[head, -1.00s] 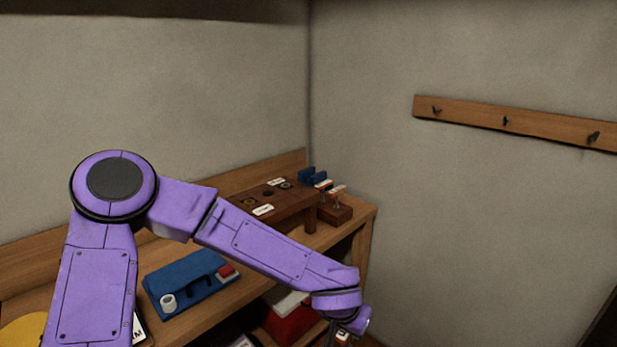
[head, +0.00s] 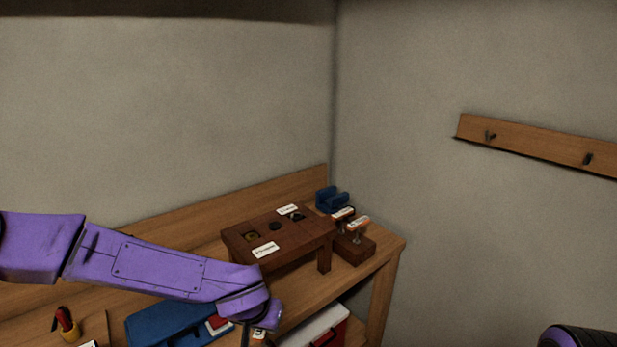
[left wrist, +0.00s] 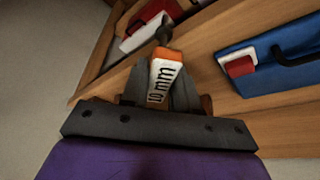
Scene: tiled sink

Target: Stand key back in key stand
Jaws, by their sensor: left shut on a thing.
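My left gripper (left wrist: 165,85) is shut on a key with an orange and white tag (left wrist: 164,77) reading "10 mm". In the head view the gripper (head: 256,333) is low at the bench's front edge, and only a bit of the tag shows. A small dark wooden stand (head: 362,252) at the bench's far right end holds keys (head: 352,222) upright with orange and white tags. The held key is apart from this stand, to its left and nearer me. My right gripper is out of view.
A brown raised block (head: 290,243) with holes and white labels stands beside the key stand. A blue holder (head: 331,199) is behind it. A hook rail (head: 540,146) is on the right wall.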

